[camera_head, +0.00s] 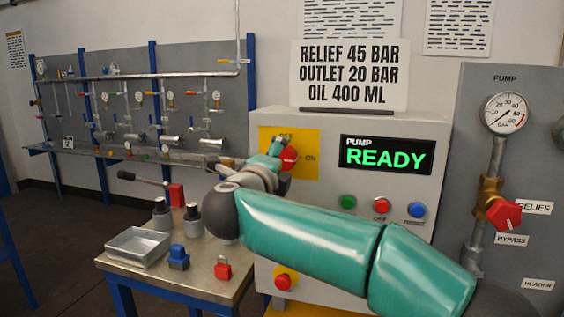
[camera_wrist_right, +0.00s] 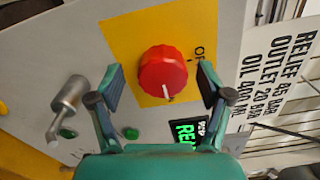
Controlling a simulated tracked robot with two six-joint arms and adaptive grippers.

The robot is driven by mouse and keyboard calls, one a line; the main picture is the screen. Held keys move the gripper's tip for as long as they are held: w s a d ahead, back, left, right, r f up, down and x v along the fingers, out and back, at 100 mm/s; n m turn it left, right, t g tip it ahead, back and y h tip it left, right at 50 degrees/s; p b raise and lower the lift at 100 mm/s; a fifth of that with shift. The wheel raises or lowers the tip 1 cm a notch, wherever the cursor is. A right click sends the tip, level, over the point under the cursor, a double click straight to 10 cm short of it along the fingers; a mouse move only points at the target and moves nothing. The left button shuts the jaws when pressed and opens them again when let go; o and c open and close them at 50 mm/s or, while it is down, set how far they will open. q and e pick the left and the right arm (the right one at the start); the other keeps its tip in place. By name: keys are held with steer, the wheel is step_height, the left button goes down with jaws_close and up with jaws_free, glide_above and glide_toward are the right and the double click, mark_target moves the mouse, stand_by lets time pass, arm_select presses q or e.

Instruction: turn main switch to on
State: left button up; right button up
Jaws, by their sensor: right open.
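The main switch is a red round knob (camera_head: 289,158) on a yellow plate (camera_head: 306,166) on the grey cabinet, with OFF above it and ON to its right. In the wrist view, the knob (camera_wrist_right: 162,70) shows whole, and its white mark points downward, away from the OFF lettering and roughly towards the display side. My right gripper (camera_head: 279,156) is at the plate and partly covers the knob in the head view. In the wrist view, the open right gripper (camera_wrist_right: 162,86) has one finger on each side of the knob, with visible gaps. My left gripper is out of view.
A lit display (camera_head: 387,154) reads PUMP READY. Below it are green (camera_head: 347,202), red (camera_head: 382,205) and blue (camera_head: 417,210) buttons. A bench (camera_head: 205,272) with a metal tray (camera_head: 137,247) and a red padlock (camera_head: 223,268) stands left. Pump piping with a red valve handle (camera_head: 505,214) is right.

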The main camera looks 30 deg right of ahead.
steer(key=v, duration=1.1)
steer(key=shift+f, duration=0.15)
